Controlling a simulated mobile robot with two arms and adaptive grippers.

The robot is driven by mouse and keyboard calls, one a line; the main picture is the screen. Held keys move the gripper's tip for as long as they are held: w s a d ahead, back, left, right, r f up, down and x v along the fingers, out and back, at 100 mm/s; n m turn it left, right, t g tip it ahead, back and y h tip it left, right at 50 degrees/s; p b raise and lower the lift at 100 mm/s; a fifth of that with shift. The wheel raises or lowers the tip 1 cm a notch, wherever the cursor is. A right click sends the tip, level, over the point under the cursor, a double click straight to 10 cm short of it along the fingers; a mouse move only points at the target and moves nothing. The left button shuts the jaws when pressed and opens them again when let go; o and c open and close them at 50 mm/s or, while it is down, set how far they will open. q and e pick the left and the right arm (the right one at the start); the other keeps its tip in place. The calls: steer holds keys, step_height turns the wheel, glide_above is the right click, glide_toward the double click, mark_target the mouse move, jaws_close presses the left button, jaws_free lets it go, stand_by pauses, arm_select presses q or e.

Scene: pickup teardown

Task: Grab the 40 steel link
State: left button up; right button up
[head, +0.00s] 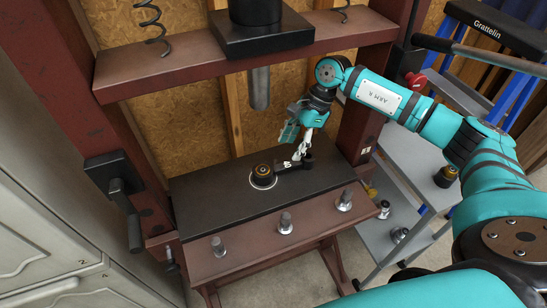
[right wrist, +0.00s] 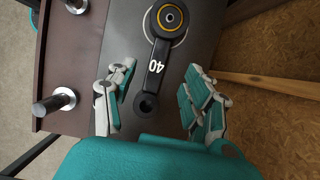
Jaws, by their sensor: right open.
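The 40 steel link (right wrist: 155,67) is a dark bar with a white "40" on it. It lies on the black press bed (head: 205,205). Its large end has an orange-ringed bushing (right wrist: 170,17), and its small end has a hole. In the head view the link (head: 279,171) shows its large end to the left, and my right gripper partly covers its small end. My right gripper (head: 302,152) is open just above the small end. In the right wrist view its fingers (right wrist: 158,100) stand apart on both sides of the link, without visible contact. My left gripper is not in view.
The red press frame (head: 115,140) surrounds the bed, with a steel ram (head: 260,88) hanging above it. Several steel pins (head: 286,223) stand along the front beam. A grey cart (head: 410,185) with parts is at the right. The bed's left part is clear.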

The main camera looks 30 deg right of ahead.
mark_target(282, 166)
steer(key=p+x, duration=0.1)
steer(key=x, duration=0.2)
steer(key=shift+s+r, duration=0.1)
steer(key=shift+s, duration=0.05)
steer(key=p+x, duration=0.1)
steer(key=x, duration=0.2)
steer(key=shift+a+f, duration=0.15)
steer(key=shift+f, duration=0.15)
steer(key=shift+a+f, duration=0.1)
steer(key=shift+f, duration=0.35)
jaws_close()
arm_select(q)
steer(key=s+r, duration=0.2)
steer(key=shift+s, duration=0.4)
